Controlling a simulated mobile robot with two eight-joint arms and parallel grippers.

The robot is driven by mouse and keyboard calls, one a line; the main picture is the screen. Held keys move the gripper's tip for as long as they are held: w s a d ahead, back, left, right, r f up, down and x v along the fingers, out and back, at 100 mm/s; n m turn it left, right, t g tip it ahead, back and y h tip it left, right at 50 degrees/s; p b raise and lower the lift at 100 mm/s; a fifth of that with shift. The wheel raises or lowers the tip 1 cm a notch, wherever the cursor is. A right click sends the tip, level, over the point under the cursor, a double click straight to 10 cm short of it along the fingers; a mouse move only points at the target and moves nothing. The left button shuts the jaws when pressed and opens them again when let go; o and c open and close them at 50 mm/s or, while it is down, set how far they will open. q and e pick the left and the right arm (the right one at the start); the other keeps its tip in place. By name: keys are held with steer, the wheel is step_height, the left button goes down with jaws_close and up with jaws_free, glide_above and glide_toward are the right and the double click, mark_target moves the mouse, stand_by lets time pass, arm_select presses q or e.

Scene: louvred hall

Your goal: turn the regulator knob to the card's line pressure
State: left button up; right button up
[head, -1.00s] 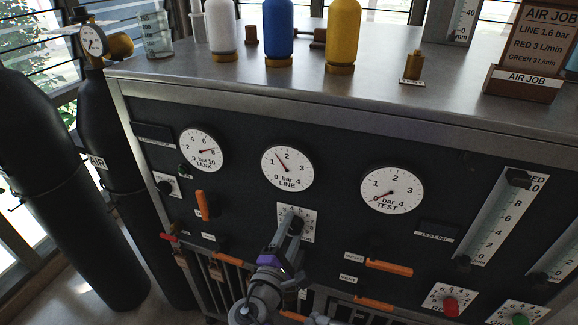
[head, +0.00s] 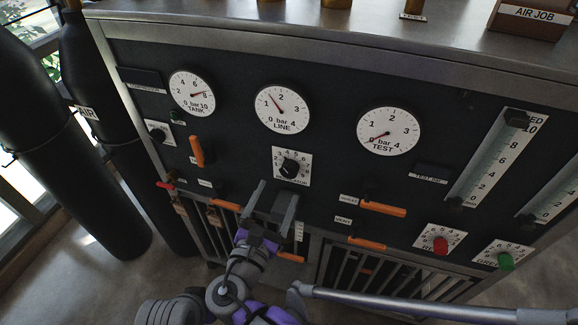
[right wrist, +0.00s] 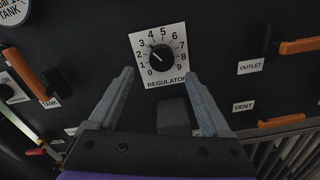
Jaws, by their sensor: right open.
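The black regulator knob (head: 291,167) sits on a white numbered plate on the dark panel. The LINE gauge (head: 282,109) needle points up-left, between 1 and 2, roughly 1.5 bar. The AIR JOB card stand (head: 535,17) shows only its lower part. My left gripper is not in view.
The TANK gauge (head: 192,93) and TEST gauge (head: 388,131) flank the LINE gauge. Orange outlet (head: 383,209) and vent (head: 367,243) levers sit right of my gripper, another orange lever (head: 197,151) to the left. Red (head: 440,245) and green (head: 506,261) knobs are lower right.

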mark_target(288, 173)
steer(key=shift+w+d+n+b, duration=0.15)
steer(key=shift+w+d+n, duration=0.35)
steer(key=shift+w, duration=0.7)
steer(key=shift+w+d+n+b, duration=0.1)
steer(key=shift+w+d+n, duration=0.25)
steer(key=shift+w+n, duration=0.55)
steer(key=shift+w+d+n+b, duration=0.15)
steer(key=shift+w+d+n, duration=0.25)
steer(key=shift+w, duration=1.05)
jaws_close()
